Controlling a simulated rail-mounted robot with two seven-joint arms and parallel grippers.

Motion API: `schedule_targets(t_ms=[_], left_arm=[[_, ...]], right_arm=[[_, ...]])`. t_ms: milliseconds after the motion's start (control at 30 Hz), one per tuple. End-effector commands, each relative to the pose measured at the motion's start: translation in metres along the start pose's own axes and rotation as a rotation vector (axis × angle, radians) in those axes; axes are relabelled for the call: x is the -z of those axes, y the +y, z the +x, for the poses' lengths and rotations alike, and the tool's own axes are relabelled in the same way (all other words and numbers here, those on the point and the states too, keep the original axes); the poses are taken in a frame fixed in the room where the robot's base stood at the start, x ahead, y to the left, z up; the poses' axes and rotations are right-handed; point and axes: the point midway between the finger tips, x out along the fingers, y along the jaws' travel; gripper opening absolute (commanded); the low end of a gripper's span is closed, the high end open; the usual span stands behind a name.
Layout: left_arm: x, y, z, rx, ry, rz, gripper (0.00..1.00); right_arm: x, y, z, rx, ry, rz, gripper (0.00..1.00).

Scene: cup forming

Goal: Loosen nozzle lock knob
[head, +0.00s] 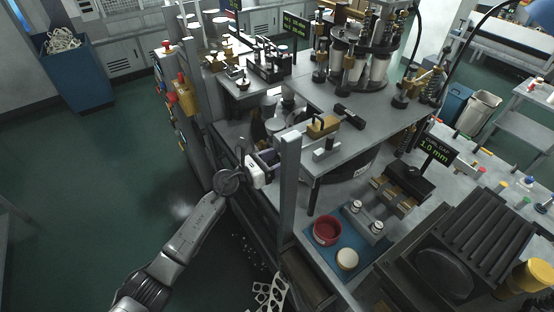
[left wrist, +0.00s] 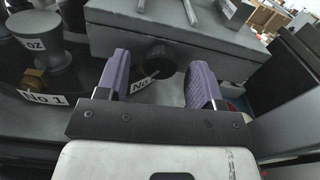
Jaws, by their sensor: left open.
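In the left wrist view, a round black knob (left wrist: 160,61) sticks out from the front of a grey metal box (left wrist: 190,38). The two purple fingers of my left gripper (left wrist: 160,68) are open, one on each side of the knob. A gap shows between the knob and each finger. A white tag (left wrist: 143,83), partly hidden, hangs just below the knob. In the head view my left gripper (head: 268,157) reaches in at the near edge of the machine, and the knob is not clearly visible there. My right gripper is not in view.
A grey cylinder (left wrist: 48,50) with a brass fitting and a "No 1" label (left wrist: 42,98) stand left of the gripper. In the head view a grey post (head: 289,185) rises just right of it.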

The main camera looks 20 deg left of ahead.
Motion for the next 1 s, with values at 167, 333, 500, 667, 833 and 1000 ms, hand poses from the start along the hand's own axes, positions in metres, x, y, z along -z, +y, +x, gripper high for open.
schedule_targets(t_ms=[167, 333, 500, 667, 833, 1000], left_arm=[[-0.0004, 0.0000, 0.0078, 0.000, 0.000, 0.000, 0.61], [-0.0003, -0.0002, 0.0089, 0.000, 0.000, 0.000, 0.61], [-0.0003, -0.0001, 0.0087, 0.000, 0.000, 0.000, 0.58], [-0.0003, -0.0001, 0.0086, 0.000, 0.000, 0.000, 0.43], [-0.0003, 0.0000, 0.0085, 0.000, 0.000, 0.000, 0.27], [-0.0003, 0.0000, 0.0084, 0.000, 0.000, 0.000, 0.12]], right_arm=[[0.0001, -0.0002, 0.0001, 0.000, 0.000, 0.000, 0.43], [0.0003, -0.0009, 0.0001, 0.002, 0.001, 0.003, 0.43], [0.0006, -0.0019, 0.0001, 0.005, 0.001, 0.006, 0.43], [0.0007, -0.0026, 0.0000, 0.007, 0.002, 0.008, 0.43], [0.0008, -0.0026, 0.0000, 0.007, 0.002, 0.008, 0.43], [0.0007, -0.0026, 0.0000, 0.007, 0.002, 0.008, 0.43]])
